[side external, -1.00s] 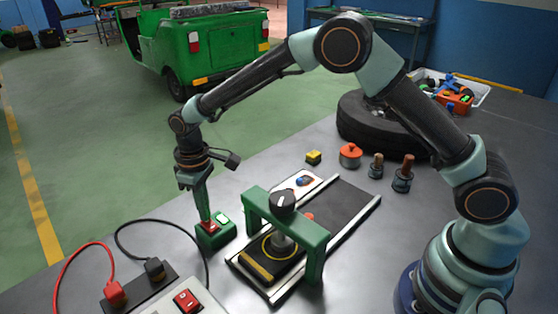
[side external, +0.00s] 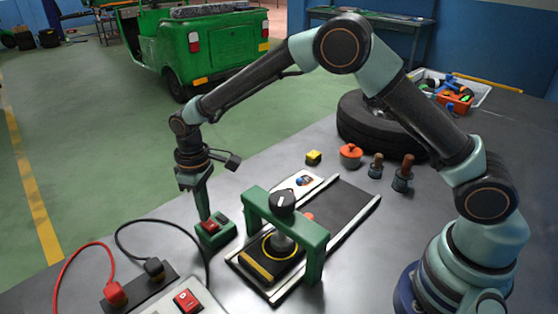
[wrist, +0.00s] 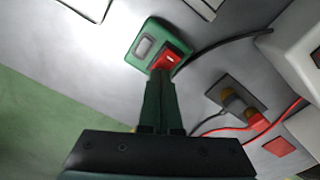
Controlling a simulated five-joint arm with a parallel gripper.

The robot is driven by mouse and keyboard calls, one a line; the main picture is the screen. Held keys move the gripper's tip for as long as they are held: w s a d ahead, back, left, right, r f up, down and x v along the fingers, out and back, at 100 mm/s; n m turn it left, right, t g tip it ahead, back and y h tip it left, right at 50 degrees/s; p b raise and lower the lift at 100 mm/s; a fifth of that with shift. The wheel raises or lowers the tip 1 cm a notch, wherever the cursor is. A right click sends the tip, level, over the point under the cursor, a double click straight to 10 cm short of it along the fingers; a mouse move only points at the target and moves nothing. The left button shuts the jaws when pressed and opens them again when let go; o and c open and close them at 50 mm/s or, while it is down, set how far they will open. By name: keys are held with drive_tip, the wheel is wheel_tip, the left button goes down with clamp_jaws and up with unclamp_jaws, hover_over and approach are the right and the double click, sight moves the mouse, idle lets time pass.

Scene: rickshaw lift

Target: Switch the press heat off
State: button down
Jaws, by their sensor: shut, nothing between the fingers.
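A green switch box (side external: 215,238) stands on the grey bench, left of the green press frame (side external: 312,240). It has a red rocker (side external: 210,227) and a window, now dull and unlit, beside it. In the wrist view the box (wrist: 134,58) shows a grey window (wrist: 143,47) and the red rocker (wrist: 171,57). My gripper (side external: 205,217) points down with shut, empty fingers, its tips at the red rocker. The wrist view shows my gripper (wrist: 160,76) partly covering the rocker's near edge; whether it touches is hard to tell.
A black dial (side external: 283,201) tops the press. A socket strip (side external: 140,288) with red and black plugs and a white box with a red switch (side external: 187,300) lie at the front left. A yellow block (side external: 314,157), an orange-lidded pot (side external: 350,155) and a tyre (side external: 365,125) stand behind.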

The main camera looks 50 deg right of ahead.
wheel_tip(320, 180, up, 6)
drive_tip(key=shift+r, duration=0.15)
idle(0.6)
drive_tip(key=s+d+r+m+t, duration=0.3)
drive_tip(key=s+d+r, duration=0.4)
drive_tip(key=d+r, duration=0.45)
drive_tip(key=s+d+r+m+t, duration=0.1)
drive_tip(key=s+d+m+t, duration=0.1)
drive_tip(key=s+d, duration=0.5)
drive_tip(key=s+m, duration=0.1)
drive_tip(key=s, duration=0.3)
drive_tip(key=shift+s+d+r+t, duration=0.15)
drive_tip(key=shift+s+r+t, duration=0.15)
drive_tip(key=shift+s+r, duration=0.05)
